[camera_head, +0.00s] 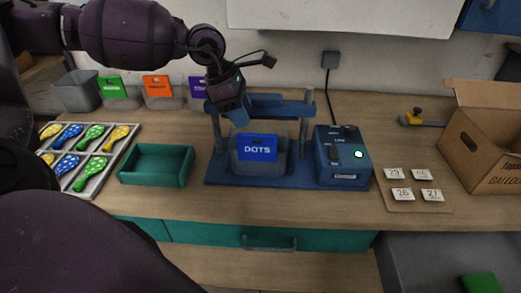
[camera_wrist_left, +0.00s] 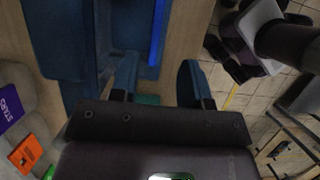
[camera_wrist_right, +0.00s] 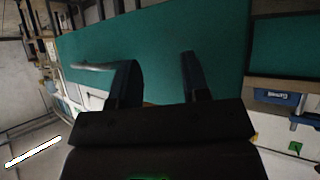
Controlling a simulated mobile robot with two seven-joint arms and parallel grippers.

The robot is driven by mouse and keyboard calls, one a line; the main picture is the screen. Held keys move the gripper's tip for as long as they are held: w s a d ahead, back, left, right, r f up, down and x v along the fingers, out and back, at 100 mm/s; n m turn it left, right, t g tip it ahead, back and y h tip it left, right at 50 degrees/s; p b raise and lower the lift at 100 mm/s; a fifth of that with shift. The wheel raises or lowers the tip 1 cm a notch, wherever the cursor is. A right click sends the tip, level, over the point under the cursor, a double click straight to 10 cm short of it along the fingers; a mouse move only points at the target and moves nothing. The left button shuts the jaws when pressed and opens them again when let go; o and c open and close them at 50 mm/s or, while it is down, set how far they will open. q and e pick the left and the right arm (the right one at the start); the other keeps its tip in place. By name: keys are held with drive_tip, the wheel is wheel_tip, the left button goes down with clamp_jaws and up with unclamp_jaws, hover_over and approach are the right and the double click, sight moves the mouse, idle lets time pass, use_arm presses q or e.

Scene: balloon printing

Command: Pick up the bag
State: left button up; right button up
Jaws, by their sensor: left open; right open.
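I cannot make out a bag in any view. My left gripper (camera_head: 238,118) is open above the left part of the blue press, near the blue DOTS plate (camera_head: 257,148). In the left wrist view its two fingers (camera_wrist_left: 158,85) are apart with nothing between them. My right gripper (camera_wrist_right: 158,75) shows only in its own wrist view. It is open and empty in front of a large teal panel (camera_wrist_right: 160,40) with a grey handle.
A blue press (camera_head: 305,135) and control box (camera_head: 342,158) stand mid-counter. Left are a green tray (camera_head: 155,178), a balloon rack (camera_head: 104,181) and a grey bin (camera_head: 78,92). Number tags (camera_head: 402,194), a yellow-handled tool (camera_head: 413,118) and a cardboard box (camera_head: 485,150) are right.

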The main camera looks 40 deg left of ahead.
sight(257, 135)
use_arm(q)
drive_tip(key=x, duration=0.4)
drive_tip(key=shift+w+a, duration=0.1)
drive_tip(key=shift+w, duration=0.1)
drive_tip(key=shift+b+x, duration=0.3)
drive_tip(key=shift+x, duration=2.7)
drive_tip(key=shift+w, duration=0.15)
drive_tip(key=shift+c, duration=0.3)
clamp_jaws()
